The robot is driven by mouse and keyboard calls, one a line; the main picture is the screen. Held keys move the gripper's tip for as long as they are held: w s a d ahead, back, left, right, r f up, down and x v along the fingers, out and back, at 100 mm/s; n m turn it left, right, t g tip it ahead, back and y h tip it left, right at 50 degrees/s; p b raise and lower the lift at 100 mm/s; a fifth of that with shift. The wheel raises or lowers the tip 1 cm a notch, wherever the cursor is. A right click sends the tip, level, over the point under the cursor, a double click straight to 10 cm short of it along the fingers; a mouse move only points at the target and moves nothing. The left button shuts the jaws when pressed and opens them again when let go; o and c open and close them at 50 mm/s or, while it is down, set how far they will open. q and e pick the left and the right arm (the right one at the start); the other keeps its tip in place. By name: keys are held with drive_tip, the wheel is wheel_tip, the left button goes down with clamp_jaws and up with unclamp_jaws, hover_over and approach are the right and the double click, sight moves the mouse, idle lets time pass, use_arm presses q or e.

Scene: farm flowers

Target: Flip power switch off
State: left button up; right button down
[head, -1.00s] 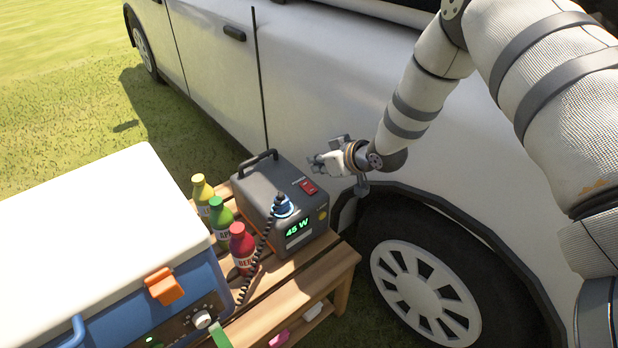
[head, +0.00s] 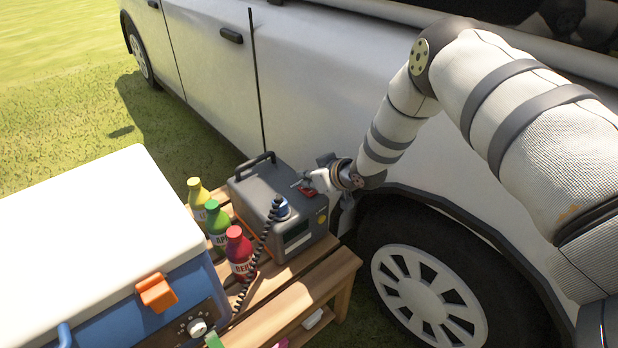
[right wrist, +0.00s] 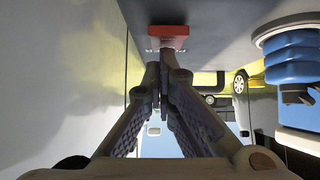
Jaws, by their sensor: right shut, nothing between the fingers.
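The power box (head: 285,195) is a dark grey unit with a black handle, standing on a wooden bench. Its red power switch (head: 307,191) is on the top face, partly covered by my right gripper (head: 300,184). In the right wrist view the red switch (right wrist: 168,37) is just beyond the tips of my right gripper (right wrist: 164,66). The fingers are shut together with nothing between them. They are at or very close to the switch; I cannot tell whether they touch. The box's display (head: 297,241) is dark. My left gripper is not in view.
A blue plug (head: 283,209) with a coiled black cord sits on the box; it shows in the right wrist view (right wrist: 290,60). Yellow, green and red bottles (head: 240,250) stand left of it. A white-lidded cooler (head: 100,220) is front left. The white car (head: 330,80) stands close behind.

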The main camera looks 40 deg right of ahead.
sight(312, 191)
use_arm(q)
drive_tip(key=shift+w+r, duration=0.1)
use_arm(e)
drive_tip(key=shift+s, duration=0.2)
drive_tip(key=shift+s+d+p, duration=0.1)
drive_tip(key=shift+s+p, duration=0.4)
drive_tip(key=shift+s, duration=0.15)
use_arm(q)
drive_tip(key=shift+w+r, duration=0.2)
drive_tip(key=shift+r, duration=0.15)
use_arm(e)
drive_tip(key=shift+s+f, duration=0.15)
wheel_tip(312, 191, up, 5)
drive_tip(key=p, duration=0.3)
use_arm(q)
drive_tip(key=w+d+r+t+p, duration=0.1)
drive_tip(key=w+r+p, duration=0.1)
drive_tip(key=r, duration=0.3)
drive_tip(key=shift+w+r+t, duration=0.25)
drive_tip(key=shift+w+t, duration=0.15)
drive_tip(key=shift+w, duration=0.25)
use_arm(e)
drive_tip(key=v, duration=0.9)
drive_tip(key=shift+s, duration=0.5)
